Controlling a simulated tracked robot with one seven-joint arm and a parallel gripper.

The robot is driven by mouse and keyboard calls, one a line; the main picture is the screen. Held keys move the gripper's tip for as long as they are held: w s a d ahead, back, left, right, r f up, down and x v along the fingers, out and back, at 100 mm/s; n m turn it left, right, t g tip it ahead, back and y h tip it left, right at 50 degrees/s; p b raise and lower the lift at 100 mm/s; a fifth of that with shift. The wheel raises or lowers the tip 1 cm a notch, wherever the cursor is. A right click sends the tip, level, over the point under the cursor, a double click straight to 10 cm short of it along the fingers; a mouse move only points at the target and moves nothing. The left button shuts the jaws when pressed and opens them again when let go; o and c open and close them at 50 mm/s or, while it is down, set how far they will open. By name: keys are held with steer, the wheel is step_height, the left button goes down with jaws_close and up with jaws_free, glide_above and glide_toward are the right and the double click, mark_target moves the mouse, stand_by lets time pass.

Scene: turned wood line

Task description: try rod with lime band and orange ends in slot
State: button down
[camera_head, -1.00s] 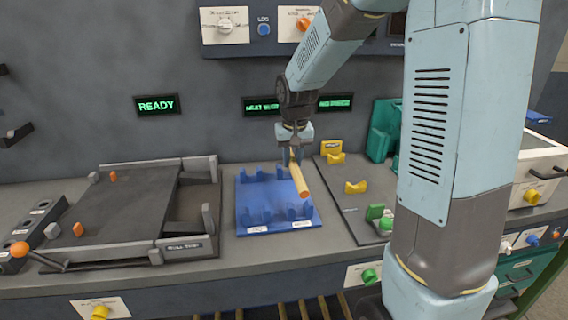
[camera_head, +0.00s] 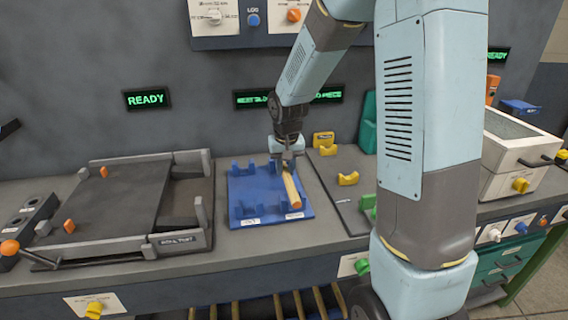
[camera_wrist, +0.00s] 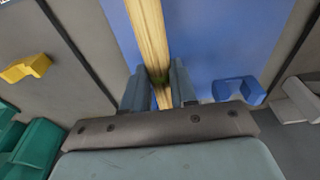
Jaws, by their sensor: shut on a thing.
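The wooden rod (camera_head: 290,188) has an orange near end and a pale wood body. The far end is hidden by the gripper.
The left blue cradles (camera_head: 237,208) look empty. A dark roll-test ramp (camera_head: 105,205) with grey rails stands to the left. Yellow rests (camera_head: 347,179) stand on a grey plate to the right. A white bin (camera_head: 515,150) is at far right. A sign reads READY.

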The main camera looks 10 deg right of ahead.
steer(key=shift+f, duration=0.15)
steer(key=c, duration=0.8)
jaws_free()
step_height(320, 180, up, 14)
steer(key=s, duration=0.2)
steer(key=s+d+r+t, duration=0.1)
steer(key=s+d+r, duration=0.1)
steer(key=s, duration=0.6)
steer(key=s+d+r+t, duration=0.1)
steer(key=s+d+r, duration=0.1)
steer(key=s, duration=0.6)
steer(key=s+d+r+t, duration=0.2)
steer(key=s+r, duration=0.1)
steer(key=s, duration=0.5)
steer(key=shift+s, duration=0.1)
